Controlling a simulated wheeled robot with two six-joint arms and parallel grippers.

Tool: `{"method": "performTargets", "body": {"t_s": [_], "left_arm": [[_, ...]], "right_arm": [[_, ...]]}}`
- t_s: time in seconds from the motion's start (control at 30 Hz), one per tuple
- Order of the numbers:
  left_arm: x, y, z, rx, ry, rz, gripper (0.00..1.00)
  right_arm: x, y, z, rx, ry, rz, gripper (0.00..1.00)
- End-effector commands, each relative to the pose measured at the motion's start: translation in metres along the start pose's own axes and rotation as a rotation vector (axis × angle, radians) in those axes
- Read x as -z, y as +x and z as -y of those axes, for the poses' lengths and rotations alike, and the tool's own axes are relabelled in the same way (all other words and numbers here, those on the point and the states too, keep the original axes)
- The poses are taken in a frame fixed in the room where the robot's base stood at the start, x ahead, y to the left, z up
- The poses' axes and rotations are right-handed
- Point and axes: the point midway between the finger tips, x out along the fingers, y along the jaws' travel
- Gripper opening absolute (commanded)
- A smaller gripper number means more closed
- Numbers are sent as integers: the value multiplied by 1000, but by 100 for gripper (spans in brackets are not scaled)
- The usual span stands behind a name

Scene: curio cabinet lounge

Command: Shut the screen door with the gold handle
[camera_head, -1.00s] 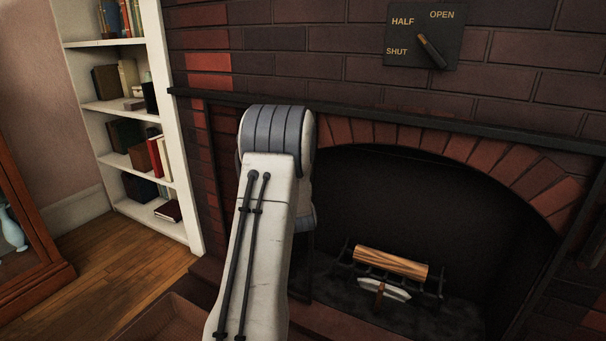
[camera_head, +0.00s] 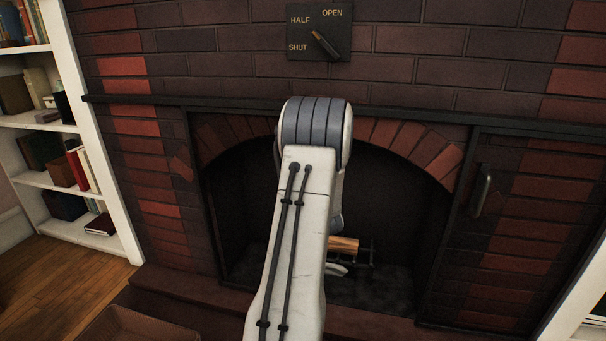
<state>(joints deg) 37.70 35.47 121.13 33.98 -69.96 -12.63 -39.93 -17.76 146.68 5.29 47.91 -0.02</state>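A dark-framed screen door (camera_head: 449,235) stands at the right side of the fireplace opening, swung open, with brick showing through or beyond it. No gold handle can be made out. One of my arms rises through the middle of the head view and covers part of the opening.
A brick fireplace holds a log (camera_head: 343,244) on a dark grate. A dark mantel ledge (camera_head: 400,113) crosses the front. A white bookshelf (camera_head: 104,190) stands left, a tray-like box (camera_head: 140,325) below.

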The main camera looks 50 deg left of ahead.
Motion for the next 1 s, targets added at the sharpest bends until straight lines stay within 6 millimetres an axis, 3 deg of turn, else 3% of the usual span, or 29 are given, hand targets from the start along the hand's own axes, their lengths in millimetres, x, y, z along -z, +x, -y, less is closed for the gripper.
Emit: {"method": "performTargets", "body": {"t_s": [0.37, 0.4, 0.43, 1.0], "left_arm": [[2, -3, -3, -3, 1, -3, 0], [2, -4, -4, -4, 1, -3, 21], [2, -4, -4, -4, 2, -3, 30], [0, -4, -1, 0, 1, 2, 30]], "right_arm": [[0, 0, 0, 0, 0, 0, 52], [0, 0, 0, 0, 0, 0, 52], [0, 0, 0, 0, 0, 0, 52], [0, -1, 0, 0, 0, 0, 52]]}}
